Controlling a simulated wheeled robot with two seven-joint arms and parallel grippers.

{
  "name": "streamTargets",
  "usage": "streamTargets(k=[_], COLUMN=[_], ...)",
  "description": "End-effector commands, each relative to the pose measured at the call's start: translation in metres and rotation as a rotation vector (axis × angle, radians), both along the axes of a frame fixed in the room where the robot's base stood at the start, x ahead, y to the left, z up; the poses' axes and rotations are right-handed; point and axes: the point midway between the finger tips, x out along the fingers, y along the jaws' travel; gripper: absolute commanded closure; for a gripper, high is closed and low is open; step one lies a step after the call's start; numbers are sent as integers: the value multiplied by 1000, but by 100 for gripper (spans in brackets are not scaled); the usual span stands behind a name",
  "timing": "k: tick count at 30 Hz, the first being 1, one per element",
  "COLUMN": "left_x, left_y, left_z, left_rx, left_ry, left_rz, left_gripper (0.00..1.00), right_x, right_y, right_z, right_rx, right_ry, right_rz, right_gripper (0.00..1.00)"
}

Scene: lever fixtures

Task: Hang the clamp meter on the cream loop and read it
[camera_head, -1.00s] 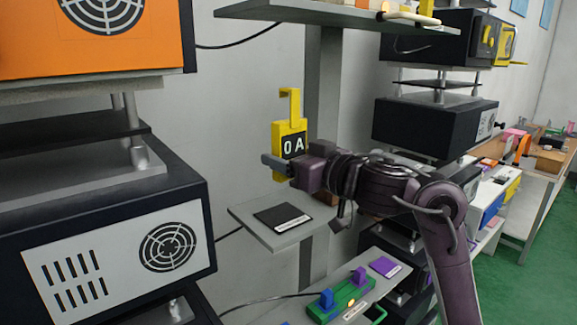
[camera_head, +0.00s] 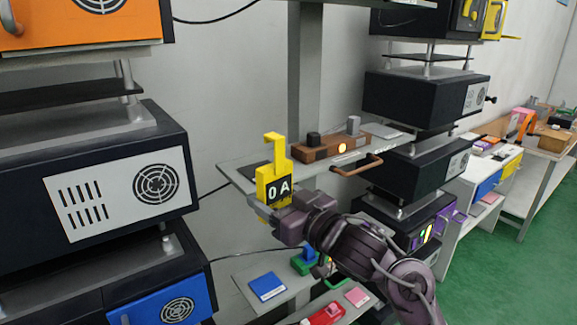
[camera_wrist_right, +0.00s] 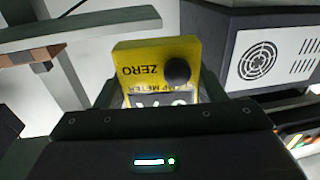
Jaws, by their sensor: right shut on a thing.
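The yellow clamp meter (camera_head: 274,168) is upright in the head view, its hook at the top and its dark display reading "0 A". My right gripper (camera_head: 283,210) is shut on its lower part and holds it in front of the middle shelf. In the right wrist view the meter (camera_wrist_right: 135,62) sits between the fingers, with "ZERO" printed beside a dark round knob. I see no cream loop in either view now. My left gripper is not in view.
A lower shelf (camera_head: 243,276) holds a blue pad (camera_head: 267,287). Dark instrument boxes (camera_head: 155,185) stack at left, others (camera_head: 415,95) at right.

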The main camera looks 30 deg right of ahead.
Motion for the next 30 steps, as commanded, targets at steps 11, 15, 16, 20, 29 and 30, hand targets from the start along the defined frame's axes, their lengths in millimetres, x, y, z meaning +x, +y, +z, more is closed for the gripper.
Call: streamTargets(k=[11,15,16,20,29,30], left_x=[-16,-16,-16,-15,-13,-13], left_y=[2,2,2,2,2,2], left_z=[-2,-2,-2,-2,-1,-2], left_rx=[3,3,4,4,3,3], left_ry=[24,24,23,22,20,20], left_rz=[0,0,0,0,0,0], left_gripper=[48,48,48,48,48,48], right_x=[-30,-40,-42,-50,-52,-53], right_y=[40,51,53,65,72,72], right_z=[-109,-140,-146,-169,-176,-177], right_rx=[41,33,31,17,10,10], right_ry=[13,19,20,22,16,16], right_rz=[-98,-146,-154,-184,-188,-188], right_gripper=[65,65,65,65,65,65])
